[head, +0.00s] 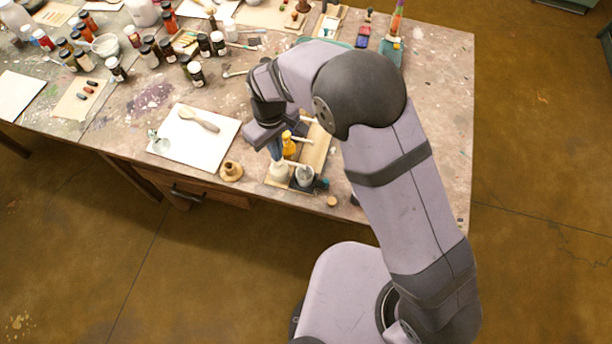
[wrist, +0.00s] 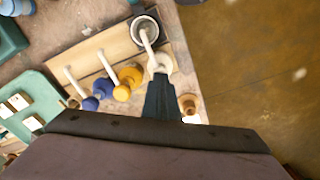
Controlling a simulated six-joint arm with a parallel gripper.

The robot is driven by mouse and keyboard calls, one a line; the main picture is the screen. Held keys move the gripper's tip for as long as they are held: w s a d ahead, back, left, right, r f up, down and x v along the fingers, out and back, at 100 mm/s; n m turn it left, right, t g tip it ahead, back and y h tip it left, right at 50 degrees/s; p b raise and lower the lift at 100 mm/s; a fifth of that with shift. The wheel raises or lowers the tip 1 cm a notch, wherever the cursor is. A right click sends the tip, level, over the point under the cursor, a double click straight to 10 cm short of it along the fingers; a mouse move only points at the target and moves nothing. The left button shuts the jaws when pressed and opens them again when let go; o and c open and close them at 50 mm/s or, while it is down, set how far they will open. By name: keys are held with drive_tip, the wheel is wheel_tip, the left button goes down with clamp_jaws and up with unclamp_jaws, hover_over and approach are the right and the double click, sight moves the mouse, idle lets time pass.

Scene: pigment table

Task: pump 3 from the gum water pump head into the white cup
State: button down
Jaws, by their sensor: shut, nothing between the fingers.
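My gripper (head: 275,155) is shut and empty, pointing down over the cream pump bottle at the front of the wooden tray. In the wrist view its dark fingers (wrist: 160,84) overlap the edge of the cream pump head (wrist: 160,64); I cannot tell whether they touch it. The bottle's pale body (head: 279,172) shows below the fingers in the head view. Its white spout reaches over the white cup (wrist: 134,30), which has a grey inside and stands beside the bottle. The cup (head: 304,176) also shows in the head view. The liquid level is unclear.
A yellow pump bottle (wrist: 130,74) and a blue one (wrist: 90,103) stand behind on the wooden tray (wrist: 88,52). A small wooden piece (head: 231,172) sits left of the tray. The table's front edge is close.

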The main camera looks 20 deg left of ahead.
drive_tip(key=shift+d, duration=0.1)
drive_tip(key=shift+r+p, duration=0.95)
drive_tip(key=shift+r, duration=0.25)
drive_tip(key=shift+f, duration=0.25)
drive_tip(key=shift+f+b, duration=0.8)
drive_tip(key=shift+f, duration=0.25)
drive_tip(key=shift+r, duration=0.15)
drive_tip(key=shift+r+p, duration=1)
drive_tip(key=shift+r, duration=0.15)
wheel_tip(320, 180, up, 6)
drive_tip(key=p, duration=0.4)
drive_tip(key=shift+p, duration=0.4)
